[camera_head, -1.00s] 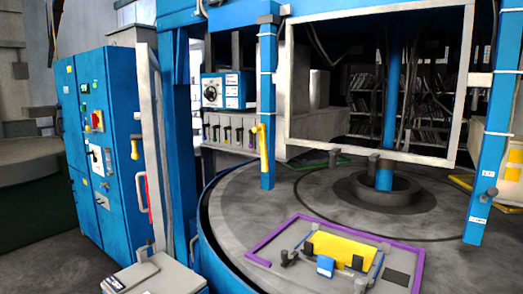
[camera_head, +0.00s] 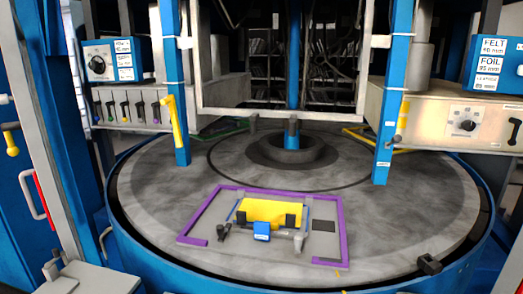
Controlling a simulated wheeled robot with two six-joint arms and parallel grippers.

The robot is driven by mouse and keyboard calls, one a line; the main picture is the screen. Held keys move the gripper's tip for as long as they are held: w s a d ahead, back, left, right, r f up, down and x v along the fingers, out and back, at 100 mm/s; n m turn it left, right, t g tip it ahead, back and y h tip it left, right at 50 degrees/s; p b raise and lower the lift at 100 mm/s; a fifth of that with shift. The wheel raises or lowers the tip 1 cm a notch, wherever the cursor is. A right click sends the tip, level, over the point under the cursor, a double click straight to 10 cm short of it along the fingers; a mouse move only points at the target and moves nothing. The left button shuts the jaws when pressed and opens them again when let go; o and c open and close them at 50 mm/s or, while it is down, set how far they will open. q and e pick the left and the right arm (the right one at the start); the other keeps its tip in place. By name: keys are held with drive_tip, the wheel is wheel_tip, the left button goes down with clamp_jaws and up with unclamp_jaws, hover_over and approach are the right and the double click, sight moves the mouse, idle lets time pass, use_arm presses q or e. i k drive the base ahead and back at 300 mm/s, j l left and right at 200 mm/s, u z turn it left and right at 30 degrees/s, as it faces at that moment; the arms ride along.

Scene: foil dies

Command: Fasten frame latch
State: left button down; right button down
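A purple frame (camera_head: 343,232) lies on the round grey turntable (camera_head: 150,190), open along part of its near side. Inside it stands a yellow block (camera_head: 270,211) with dark blocks against its near side. A small blue block with a white label (camera_head: 262,231) sits in front of it. A dark knob or lever (camera_head: 223,231) is at the left and a grey upright piece (camera_head: 298,240) at the right. Which of these parts is the latch, and whether it is fastened, I cannot tell. Neither of my grippers shows in the view.
Blue posts (camera_head: 176,80) (camera_head: 391,100) and a pale upright frame (camera_head: 280,115) rise behind the purple frame. A yellow handle (camera_head: 174,122) is on the left post. A dark clamp-like piece (camera_head: 430,265) sits at the turntable's right edge. Blue cabinets stand left. The turntable around the frame is mostly clear.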

sight(170, 100)
drive_tip(key=j+z, duration=0.2)
drive_tip(key=j, duration=0.65)
drive_tip(key=j+z, duration=0.25)
drive_tip(key=j, duration=0.55)
drive_tip(key=k+j+z, duration=0.2)
drive_tip(key=j, duration=0.65)
drive_tip(key=i+j+z, duration=0.2)
drive_tip(key=j+z, duration=0.3)
drive_tip(key=j, duration=0.95)
drive_tip(key=j+z, duration=0.45)
drive_tip(key=j, duration=0.95)
